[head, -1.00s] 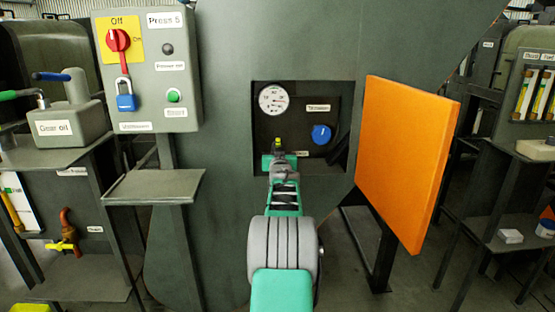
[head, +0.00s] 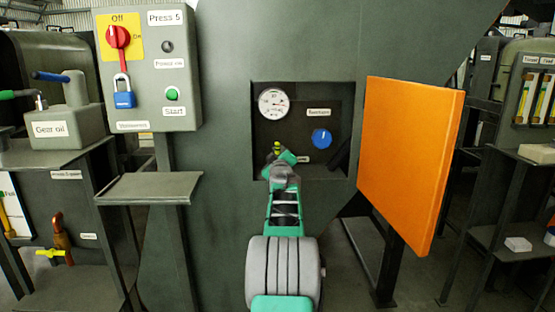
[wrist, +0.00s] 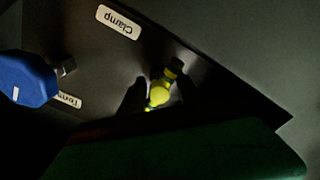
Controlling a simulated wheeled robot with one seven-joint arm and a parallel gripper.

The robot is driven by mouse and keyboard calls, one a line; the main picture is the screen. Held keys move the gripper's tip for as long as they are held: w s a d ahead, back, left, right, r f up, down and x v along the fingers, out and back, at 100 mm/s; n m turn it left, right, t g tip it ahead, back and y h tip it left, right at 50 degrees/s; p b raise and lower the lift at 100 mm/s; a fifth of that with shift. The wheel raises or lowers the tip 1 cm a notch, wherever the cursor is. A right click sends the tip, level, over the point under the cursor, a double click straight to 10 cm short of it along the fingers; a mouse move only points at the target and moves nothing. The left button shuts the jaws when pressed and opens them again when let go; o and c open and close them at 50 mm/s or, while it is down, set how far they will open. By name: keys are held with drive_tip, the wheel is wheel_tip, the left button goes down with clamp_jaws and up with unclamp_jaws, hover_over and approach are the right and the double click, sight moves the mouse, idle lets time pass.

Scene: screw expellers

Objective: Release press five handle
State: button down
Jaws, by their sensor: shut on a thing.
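The yellow-green handle (wrist: 159,95) sits by the label reading "Clamp" (wrist: 118,21), which appears upside down in the wrist view. The two dark fingers of my gripper (wrist: 160,90) are on either side of the handle, shut on it. In the head view a small yellow tip of the handle (head: 277,147) shows just above my gripper (head: 279,156), inside the recess of press five. My gripper and wrist hide the rest of the handle there.
The recess holds a round gauge (head: 273,103) and a blue knob (head: 321,138), close right of my gripper. An orange door (head: 409,160) stands open to the right. The "Press 5" box (head: 147,70) with its red switch and blue padlock is at left, above a small empty shelf (head: 150,187).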

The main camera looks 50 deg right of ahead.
drive_tip(key=c, duration=2.2)
unclamp_jaws()
drive_tip(key=shift+n, duration=0.4)
drive_tip(key=c, duration=2.2)
unclamp_jaws()
drive_tip(key=c, duration=0.9)
unclamp_jaws()
drive_tip(key=v, duration=0.7)
drive_tip(key=shift+r, duration=0.1)
drive_tip(key=shift+s+a, duration=0.25)
drive_tip(key=shift+a, duration=0.05)
